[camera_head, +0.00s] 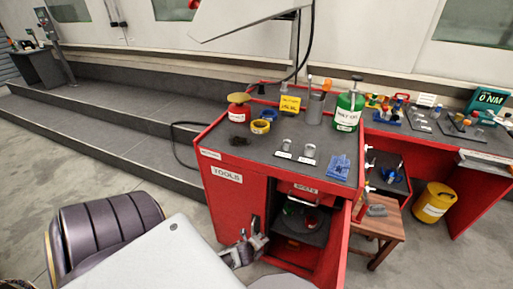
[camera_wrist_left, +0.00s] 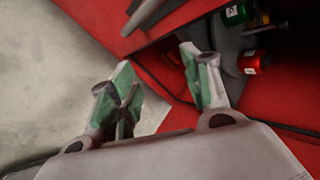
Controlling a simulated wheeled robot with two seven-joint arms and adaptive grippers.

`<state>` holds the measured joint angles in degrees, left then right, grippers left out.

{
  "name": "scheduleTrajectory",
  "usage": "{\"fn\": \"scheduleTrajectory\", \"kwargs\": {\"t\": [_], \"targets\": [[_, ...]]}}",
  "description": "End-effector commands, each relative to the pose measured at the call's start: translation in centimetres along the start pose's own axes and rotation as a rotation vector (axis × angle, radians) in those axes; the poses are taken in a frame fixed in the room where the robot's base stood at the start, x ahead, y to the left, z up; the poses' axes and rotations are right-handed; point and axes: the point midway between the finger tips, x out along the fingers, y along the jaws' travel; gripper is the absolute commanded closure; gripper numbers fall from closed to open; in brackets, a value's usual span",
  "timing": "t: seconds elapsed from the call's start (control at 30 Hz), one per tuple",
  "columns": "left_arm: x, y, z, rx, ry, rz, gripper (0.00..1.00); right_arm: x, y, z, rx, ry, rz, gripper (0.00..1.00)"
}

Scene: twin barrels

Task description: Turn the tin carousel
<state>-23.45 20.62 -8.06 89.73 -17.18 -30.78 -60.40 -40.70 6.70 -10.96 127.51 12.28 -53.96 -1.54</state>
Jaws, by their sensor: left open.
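The tin carousel (camera_head: 312,236) is a dark round tray inside the open red cabinet, partly hidden by the cabinet's walls. A green tin (camera_wrist_left: 236,14) and a red tin (camera_wrist_left: 255,63) show on the dark carousel surface (camera_wrist_left: 228,42) at the upper right of the left wrist view. My left gripper (camera_head: 251,237) is at the left side of the cabinet opening in the head view. It also shows in the left wrist view (camera_wrist_left: 157,60), open, its green-padded fingers apart with nothing between them. The tins are to the right of the fingers. My right gripper is not in view.
The red cabinet (camera_head: 225,200) has an open door (camera_head: 340,245) on the opening's right. A wooden stool (camera_head: 385,226) and a yellow bucket (camera_head: 433,203) stand to the right.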

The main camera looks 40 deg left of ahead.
Motion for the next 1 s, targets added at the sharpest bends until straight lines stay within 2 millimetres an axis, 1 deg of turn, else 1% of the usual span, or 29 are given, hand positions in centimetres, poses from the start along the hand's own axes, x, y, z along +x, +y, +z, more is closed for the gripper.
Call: {"fn": "scheduleTrajectory", "kwargs": {"t": [0.2, 0.57, 0.6, 0.73, 0.87, 1.0], "targets": [[-0.13, 0.49, -0.07, -0.028, 0.004, 0.013, 0.52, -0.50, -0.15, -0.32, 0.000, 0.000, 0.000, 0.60], [-0.09, 0.63, -0.11, -0.033, 0.005, 0.015, 0.52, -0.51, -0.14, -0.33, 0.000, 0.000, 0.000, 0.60], [-0.10, 0.63, -0.11, -0.033, 0.005, 0.015, 0.53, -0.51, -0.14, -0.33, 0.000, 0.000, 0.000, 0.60], [-0.10, 0.63, -0.10, -0.033, 0.005, 0.015, 0.53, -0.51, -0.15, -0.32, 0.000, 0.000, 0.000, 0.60], [0.05, 0.72, -0.14, -0.033, 0.005, 0.014, 0.53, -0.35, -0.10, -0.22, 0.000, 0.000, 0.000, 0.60], [0.61, 1.03, -0.30, -0.033, 0.005, 0.013, 0.53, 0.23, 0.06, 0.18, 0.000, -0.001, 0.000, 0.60]]}}
